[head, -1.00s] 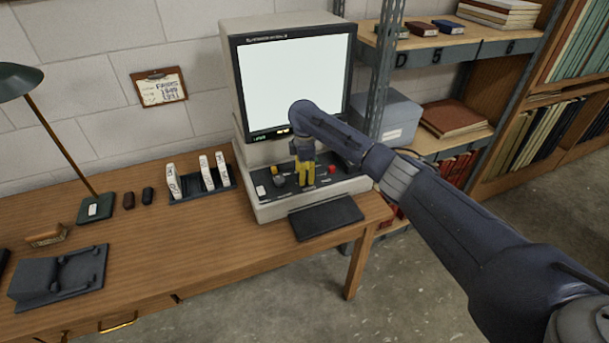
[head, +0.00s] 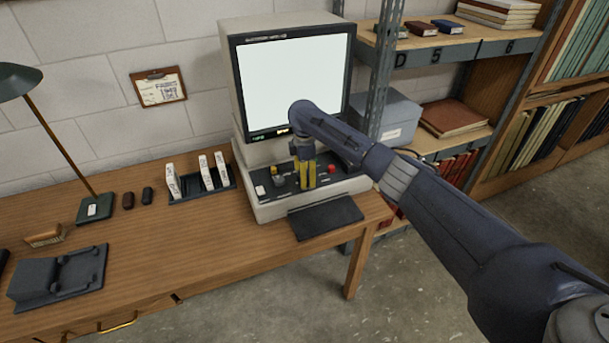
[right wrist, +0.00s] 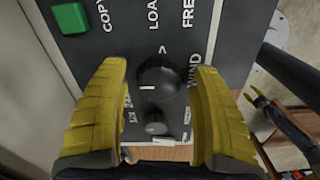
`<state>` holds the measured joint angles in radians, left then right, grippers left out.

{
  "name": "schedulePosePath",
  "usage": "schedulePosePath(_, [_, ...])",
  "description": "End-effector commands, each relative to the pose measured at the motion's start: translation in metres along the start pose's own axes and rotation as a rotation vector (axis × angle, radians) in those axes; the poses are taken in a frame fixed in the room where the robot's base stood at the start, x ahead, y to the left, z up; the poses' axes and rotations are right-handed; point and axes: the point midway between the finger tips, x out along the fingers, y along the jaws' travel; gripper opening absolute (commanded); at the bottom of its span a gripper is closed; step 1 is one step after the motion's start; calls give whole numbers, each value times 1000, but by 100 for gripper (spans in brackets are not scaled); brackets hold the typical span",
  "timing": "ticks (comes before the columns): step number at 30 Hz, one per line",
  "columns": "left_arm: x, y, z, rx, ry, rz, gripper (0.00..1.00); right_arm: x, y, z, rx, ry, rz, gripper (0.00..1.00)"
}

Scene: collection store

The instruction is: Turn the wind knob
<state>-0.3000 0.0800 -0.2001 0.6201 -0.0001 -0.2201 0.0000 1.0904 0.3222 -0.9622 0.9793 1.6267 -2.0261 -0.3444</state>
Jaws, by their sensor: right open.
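The control panel (head: 319,183) of the reader machine sits below its lit screen. In the right wrist view a large black knob (right wrist: 162,78) with a white mark stands on the panel, beside the lettering WIND. My right gripper (head: 305,186) points down at the panel. Its open yellow fingers (right wrist: 162,112) stand on either side of the large knob, with a narrow gap showing on each side. A smaller black knob (right wrist: 156,122) is just below the large one. My left gripper (right wrist: 255,97) shows small at the right of the wrist view, its yellow fingers apart, away from the panel.
A green button (right wrist: 70,18) is near the large knob. Red (head: 331,169) and yellow (head: 274,170) buttons and a grey knob (head: 279,181) are also on the panel. A dark pad (head: 325,217) lies in front. Metal shelving (head: 384,70) stands close on the right.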

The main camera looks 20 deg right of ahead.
Motion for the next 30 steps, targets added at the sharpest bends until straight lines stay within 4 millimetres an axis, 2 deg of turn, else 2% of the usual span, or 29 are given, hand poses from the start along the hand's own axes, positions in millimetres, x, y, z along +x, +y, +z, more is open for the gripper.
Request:
schedulePosePath(8, [0, -2, 2, -1, -1, -1, 44, -8, 1, 0, -1, 1, 2, 65])
schedulePosePath(24, [0, 0, 0, 0, 0, 0, 44, -93, 1, 0, -1, 0, 3, 65])
schedulePosePath(30, [0, 0, 0, 0, 0, 0, 44, -112, 1, 1, 0, 0, 2, 65])
